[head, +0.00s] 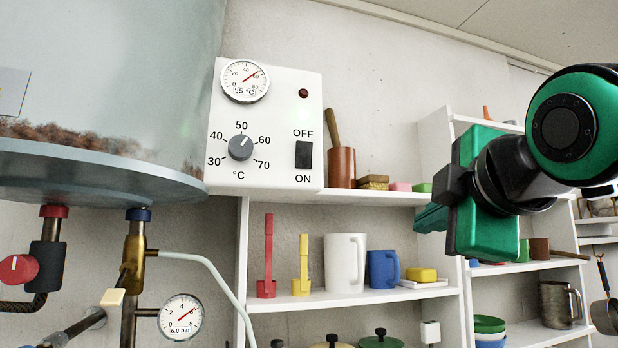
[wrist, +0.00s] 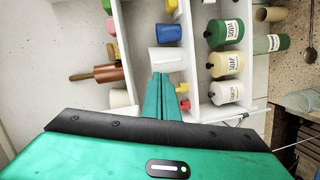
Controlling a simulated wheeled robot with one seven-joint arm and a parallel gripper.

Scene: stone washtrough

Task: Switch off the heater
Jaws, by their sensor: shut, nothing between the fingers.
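The heater's white control panel (head: 223,160) is on the wall at the upper left, beside a large tank. Its black rocker switch (head: 304,155) sits between OFF above and ON below; I cannot tell which end is pressed in. A dark red lamp (head: 303,93) is above it. A grey knob (head: 240,147) points between 50 and 60, and a round thermometer (head: 245,81) reads 55 °C. My green gripper (head: 430,218) is well to the right of the panel, apart from it, before the shelves. Its fingers, also in the wrist view (wrist: 160,82), are shut and empty. The wrist view does not show the switch.
A shelf (head: 340,299) below the panel holds a white mug (head: 345,262), a blue mug (head: 382,269) and red and yellow ladles. A brown pot (head: 342,167) with a wooden handle stands just right of the panel. The tank (head: 100,170) and pipes fill the left.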

